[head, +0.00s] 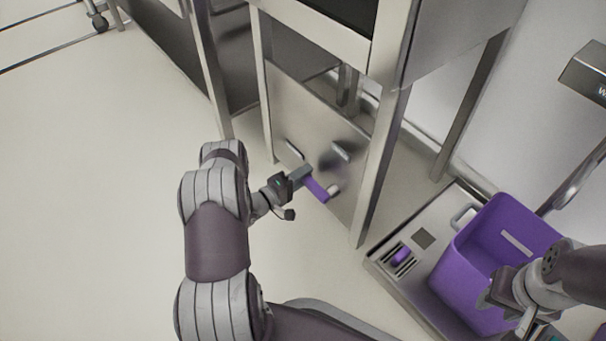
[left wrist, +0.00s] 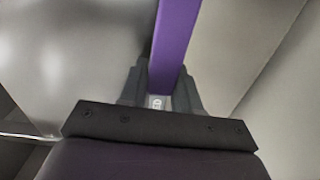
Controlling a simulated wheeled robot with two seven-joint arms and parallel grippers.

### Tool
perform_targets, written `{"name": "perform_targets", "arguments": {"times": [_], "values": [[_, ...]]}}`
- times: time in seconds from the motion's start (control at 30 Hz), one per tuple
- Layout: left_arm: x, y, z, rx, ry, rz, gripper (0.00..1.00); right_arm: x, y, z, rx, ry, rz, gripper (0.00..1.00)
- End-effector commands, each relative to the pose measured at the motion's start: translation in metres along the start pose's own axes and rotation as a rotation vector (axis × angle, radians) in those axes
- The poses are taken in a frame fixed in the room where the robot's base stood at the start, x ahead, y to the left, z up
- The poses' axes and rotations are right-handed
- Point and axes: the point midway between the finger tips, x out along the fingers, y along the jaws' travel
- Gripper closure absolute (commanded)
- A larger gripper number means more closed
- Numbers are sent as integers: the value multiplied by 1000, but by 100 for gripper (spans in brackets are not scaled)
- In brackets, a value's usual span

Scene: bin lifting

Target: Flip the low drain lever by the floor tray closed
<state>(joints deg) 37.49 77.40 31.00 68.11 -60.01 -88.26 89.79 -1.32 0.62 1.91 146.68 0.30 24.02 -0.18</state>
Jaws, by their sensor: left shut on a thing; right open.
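A flat purple lever (head: 317,190) is mounted low on the steel panel (head: 310,140) under the steel frame. Its lower right end meets a small pale knob (head: 333,191). My left gripper (head: 304,177) is shut on the lever's upper left part. In the left wrist view the purple bar (left wrist: 174,45) runs up from between the dark fingers (left wrist: 161,92). The fingers hide the gripped part. The floor tray (head: 385,262) lies to the right of the lever. My right gripper (head: 497,297) is open at the purple bin; I cannot tell whether it touches it.
The purple bin (head: 463,262) stands on the tray. The tray has a slotted grate with a small purple piece (head: 400,257). A steel leg (head: 378,165) stands between lever and tray. The floor at left (head: 90,180) is clear.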

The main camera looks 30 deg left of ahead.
Motion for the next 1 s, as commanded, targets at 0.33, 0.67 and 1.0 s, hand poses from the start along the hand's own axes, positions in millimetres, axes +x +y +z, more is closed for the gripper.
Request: {"name": "perform_targets", "arguments": {"times": [0.33,0.67,1.0], "values": [[0,-7,2,-71,0,-2,100,5,0,0,0,0,0,57],[-1,-8,2,-76,0,-3,100,5,0,1,0,0,0,57],[0,-7,2,-73,0,-1,47,5,0,1,0,0,0,57]]}}
